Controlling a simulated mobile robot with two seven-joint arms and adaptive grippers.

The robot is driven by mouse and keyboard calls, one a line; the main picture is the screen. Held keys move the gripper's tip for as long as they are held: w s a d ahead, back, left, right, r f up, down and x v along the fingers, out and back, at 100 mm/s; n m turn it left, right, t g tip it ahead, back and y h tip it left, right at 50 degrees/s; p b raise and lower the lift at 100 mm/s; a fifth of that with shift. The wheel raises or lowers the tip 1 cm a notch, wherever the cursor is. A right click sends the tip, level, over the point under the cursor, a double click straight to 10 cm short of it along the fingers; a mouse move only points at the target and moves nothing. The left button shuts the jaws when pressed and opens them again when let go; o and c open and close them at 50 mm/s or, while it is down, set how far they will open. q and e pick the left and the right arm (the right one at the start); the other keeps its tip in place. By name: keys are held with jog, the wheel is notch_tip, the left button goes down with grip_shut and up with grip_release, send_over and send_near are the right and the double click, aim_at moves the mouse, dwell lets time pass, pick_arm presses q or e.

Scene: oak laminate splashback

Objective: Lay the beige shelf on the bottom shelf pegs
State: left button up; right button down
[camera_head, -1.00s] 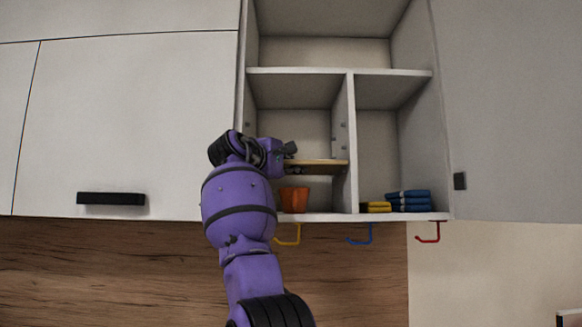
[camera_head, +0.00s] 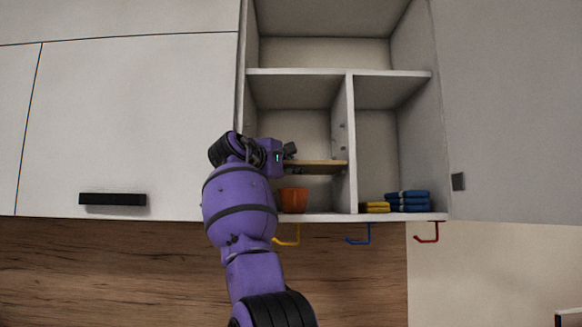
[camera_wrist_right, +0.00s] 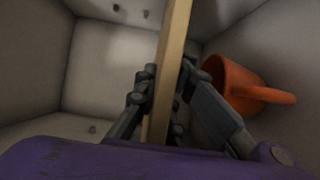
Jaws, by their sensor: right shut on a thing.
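The beige shelf (camera_head: 318,167) is a thin board inside the left lower compartment of the open cabinet. It looks roughly level in the head view, with its right end close to the divider. My right gripper (camera_head: 290,160) is shut on its front part; in the right wrist view the fingers (camera_wrist_right: 163,98) clamp both sides of the board (camera_wrist_right: 175,45). Small pegs show on the divider (camera_head: 343,125), and pegs show on a compartment wall in the right wrist view (camera_wrist_right: 116,8). I cannot tell whether the board touches any peg. My left gripper is out of view.
An orange cup (camera_head: 293,200) stands on the compartment floor below the board; it is close beside the fingers in the right wrist view (camera_wrist_right: 237,88). Folded blue cloths (camera_head: 408,200) and yellow cloths (camera_head: 376,207) lie right of the divider. Coloured hooks (camera_head: 359,236) hang underneath.

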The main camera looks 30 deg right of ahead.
jog(key=shift+f, duration=0.35)
dwell(1.1)
jog(key=c, duration=1.8)
grip_release()
jog(key=shift+s, duration=0.1)
jog(key=shift+o, duration=0.2)
jog(key=shift+f, duration=0.15)
jog(key=v, duration=1.2)
